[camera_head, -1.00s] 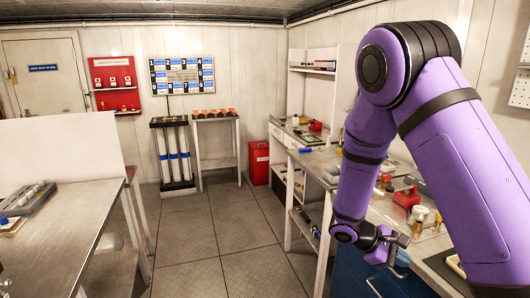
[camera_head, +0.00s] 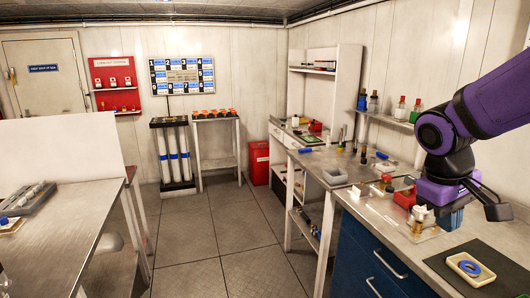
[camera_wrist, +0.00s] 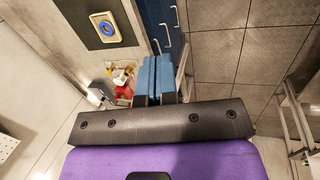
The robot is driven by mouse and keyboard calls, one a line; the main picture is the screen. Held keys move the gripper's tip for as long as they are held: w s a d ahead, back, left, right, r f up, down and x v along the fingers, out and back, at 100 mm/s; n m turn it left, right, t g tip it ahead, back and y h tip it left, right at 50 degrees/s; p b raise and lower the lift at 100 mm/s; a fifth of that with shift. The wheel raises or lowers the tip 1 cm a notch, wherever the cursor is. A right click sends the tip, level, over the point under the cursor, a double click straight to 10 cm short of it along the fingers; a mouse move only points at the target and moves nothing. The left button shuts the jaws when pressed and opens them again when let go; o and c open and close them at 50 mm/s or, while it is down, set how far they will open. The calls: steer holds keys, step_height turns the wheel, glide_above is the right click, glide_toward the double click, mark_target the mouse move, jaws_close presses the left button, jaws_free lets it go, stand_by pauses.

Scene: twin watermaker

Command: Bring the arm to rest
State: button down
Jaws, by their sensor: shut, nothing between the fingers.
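My purple arm comes in from the right in the head view. My gripper (camera_head: 447,221) hangs above the right-hand bench, with its blue fingers pointing down. In the wrist view the two blue fingers of my gripper (camera_wrist: 156,78) lie side by side, shut with nothing between them. A red thing and small pale items on the bench show just left of the fingers in the wrist view.
The right bench (camera_head: 360,213) holds a red item (camera_head: 405,197), small bottles and a dark mat (camera_head: 478,262) bearing a cream tray with a blue ring (camera_head: 469,267). Blue drawers (camera_head: 370,262) stand below. A steel table (camera_head: 62,240) is at left. The tiled floor (camera_head: 215,235) between is clear.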

steer(key=s+a+r+m+t+y, duration=0.2)
steer(key=s+r+t, duration=0.3)
steer(key=s+r, duration=0.3)
steer(key=shift+s+a+r+m+y, duration=0.3)
steer(key=shift+s+a+y, duration=0.3)
steer(key=shift+s, duration=0.85)
